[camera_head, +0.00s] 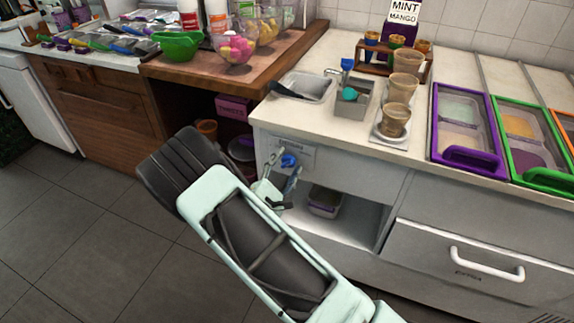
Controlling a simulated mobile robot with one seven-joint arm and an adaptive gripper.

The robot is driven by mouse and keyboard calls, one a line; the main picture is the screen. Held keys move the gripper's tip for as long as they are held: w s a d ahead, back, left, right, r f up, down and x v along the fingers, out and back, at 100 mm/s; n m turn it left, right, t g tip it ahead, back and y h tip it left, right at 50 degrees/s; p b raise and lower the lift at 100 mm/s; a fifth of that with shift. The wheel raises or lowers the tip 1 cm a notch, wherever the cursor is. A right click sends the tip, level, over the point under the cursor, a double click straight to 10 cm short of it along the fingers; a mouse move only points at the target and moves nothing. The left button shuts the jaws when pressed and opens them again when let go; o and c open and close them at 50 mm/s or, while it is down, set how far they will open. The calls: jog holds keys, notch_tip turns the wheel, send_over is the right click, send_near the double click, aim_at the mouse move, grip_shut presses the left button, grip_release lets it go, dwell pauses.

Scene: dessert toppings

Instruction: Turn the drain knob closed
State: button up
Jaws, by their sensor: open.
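A blue drain knob (289,160) sits on a pale panel (297,148) on the front of the white counter, below the small sink. My gripper (283,178) is just below and in front of the knob, at the end of my pale green and black arm. Its fingers are small in this view and reach up close to the knob. They look open, with nothing seen between them. I cannot tell whether a finger touches the knob. The knob's exact turn angle is too small to read.
A metal basin (352,98) with a blue-topped tap (347,65) is set in the counter above. An open shelf with a plastic tub (325,201) lies below right. A wooden counter (200,72) stands left. Grey floor (75,225) is clear at left.

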jog(key=c, duration=1.1)
jog(key=shift+c, duration=0.2)
jog(key=shift+n, duration=0.4)
jog(key=n+p, duration=0.1)
jog(key=n, duration=0.2)
jog(key=shift+r+n+p, duration=0.15)
jog(key=shift+n+p, duration=0.2)
jog(key=shift+n, duration=0.05)
jog(key=n+p, duration=0.1)
jog(key=n, duration=0.3)
jog(key=shift+a+n, duration=0.1)
jog(key=shift+n, duration=0.2)
jog(key=n+p, duration=0.2)
jog(key=n, duration=0.2)
jog(key=shift+a, duration=0.1)
jog(key=n+p, duration=0.1)
jog(key=n, duration=0.3)
jog(key=shift+n, duration=0.3)
